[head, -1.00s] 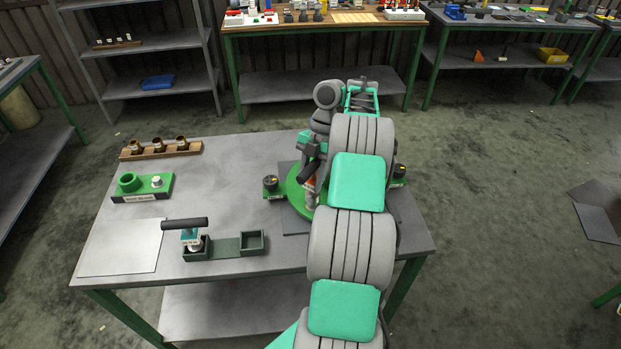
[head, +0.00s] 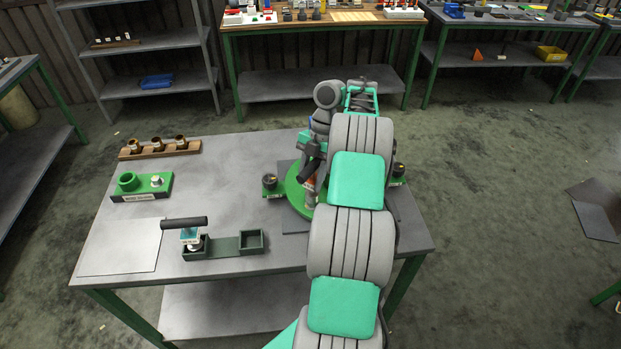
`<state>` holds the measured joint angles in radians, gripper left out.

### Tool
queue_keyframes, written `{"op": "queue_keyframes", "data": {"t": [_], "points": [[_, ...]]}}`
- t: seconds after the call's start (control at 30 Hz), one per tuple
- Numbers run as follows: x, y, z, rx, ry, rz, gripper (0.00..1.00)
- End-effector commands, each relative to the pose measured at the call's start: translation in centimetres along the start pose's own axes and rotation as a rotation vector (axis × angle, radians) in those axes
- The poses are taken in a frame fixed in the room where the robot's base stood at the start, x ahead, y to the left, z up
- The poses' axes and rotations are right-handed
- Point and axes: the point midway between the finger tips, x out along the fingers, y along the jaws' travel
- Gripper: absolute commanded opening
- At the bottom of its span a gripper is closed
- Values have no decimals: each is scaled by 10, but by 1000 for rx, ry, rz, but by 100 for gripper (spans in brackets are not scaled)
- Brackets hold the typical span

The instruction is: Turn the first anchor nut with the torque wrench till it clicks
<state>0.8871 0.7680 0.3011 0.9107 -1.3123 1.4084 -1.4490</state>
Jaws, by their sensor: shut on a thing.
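My gripper (head: 308,152) is over the bench, above the round green base (head: 297,196), and largely hidden by my own arm. It is shut on a tool with a dark handle (head: 311,169), which seems to be the torque wrench. An orange-red part and a grey upright part show just below the handle, over the base. Dark round pieces with yellow marks stand on green lugs at the base's left (head: 269,182) and right (head: 399,170). I cannot tell which is the first anchor nut, nor whether the wrench sits on a nut.
A black T-handled tool (head: 184,222) stands in a dark green holder (head: 225,246) at the front. A green fixture (head: 141,188) and a wooden rack (head: 130,154) with brass fittings are at the left. A pale sheet (head: 120,246) lies front left. The bench middle is clear.

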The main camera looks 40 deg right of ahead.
Motion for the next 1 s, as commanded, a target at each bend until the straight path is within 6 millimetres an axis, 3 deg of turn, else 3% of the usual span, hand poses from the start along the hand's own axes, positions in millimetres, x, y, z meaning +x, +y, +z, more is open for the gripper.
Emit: {"op": "queue_keyframes", "data": {"t": [1.0], "points": [[27, 0, 12, -1, -2, 1, 0]]}}
